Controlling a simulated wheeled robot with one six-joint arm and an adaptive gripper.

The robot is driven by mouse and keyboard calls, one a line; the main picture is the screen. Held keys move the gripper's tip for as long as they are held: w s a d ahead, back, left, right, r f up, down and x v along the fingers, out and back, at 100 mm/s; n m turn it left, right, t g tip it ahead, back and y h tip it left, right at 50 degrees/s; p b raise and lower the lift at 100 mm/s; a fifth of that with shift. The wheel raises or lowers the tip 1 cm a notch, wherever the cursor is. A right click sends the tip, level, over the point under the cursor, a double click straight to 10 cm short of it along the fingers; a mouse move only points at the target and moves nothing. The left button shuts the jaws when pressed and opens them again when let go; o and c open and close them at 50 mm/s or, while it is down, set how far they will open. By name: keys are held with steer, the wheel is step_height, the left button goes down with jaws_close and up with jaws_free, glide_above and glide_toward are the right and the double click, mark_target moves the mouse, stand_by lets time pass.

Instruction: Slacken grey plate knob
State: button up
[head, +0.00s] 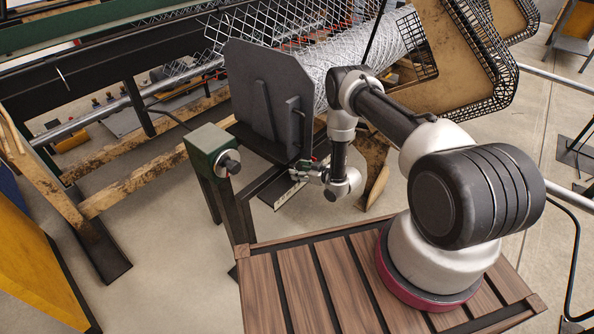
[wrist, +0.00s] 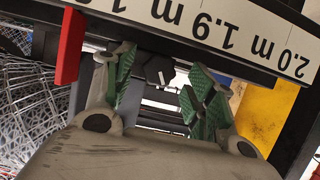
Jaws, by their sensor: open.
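The upright dark grey plate (head: 262,92) stands at the end of the mesh roll. A dark faceted knob (wrist: 159,71) with a small white mark shows between the fingers in the wrist view. It looks like the plate's knob; in the head view it is hidden or too small to make out. My gripper (head: 308,173) is at the plate's lower right in the head view. In the wrist view my gripper (wrist: 161,90) is open, with a green-padded finger on each side of the knob. Gaps show on both sides; I cannot tell how far the fingertips reach along it.
A white ruler (wrist: 225,30) marked 1.9 m and 2.0 m runs close by, with a red piece (wrist: 70,46) left of the fingers. A green box (head: 207,142) with a black knob (head: 229,162) stands left of my arm. The wire mesh roll (head: 350,58) lies behind the plate.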

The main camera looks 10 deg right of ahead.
steer(key=shift+x, duration=1.1)
steer(key=c, duration=1)
steer(key=shift+n+t+h, duration=0.4)
steer(key=shift+n+h, duration=0.2)
steer(key=shift+n, duration=0.4)
steer(key=o, duration=1)
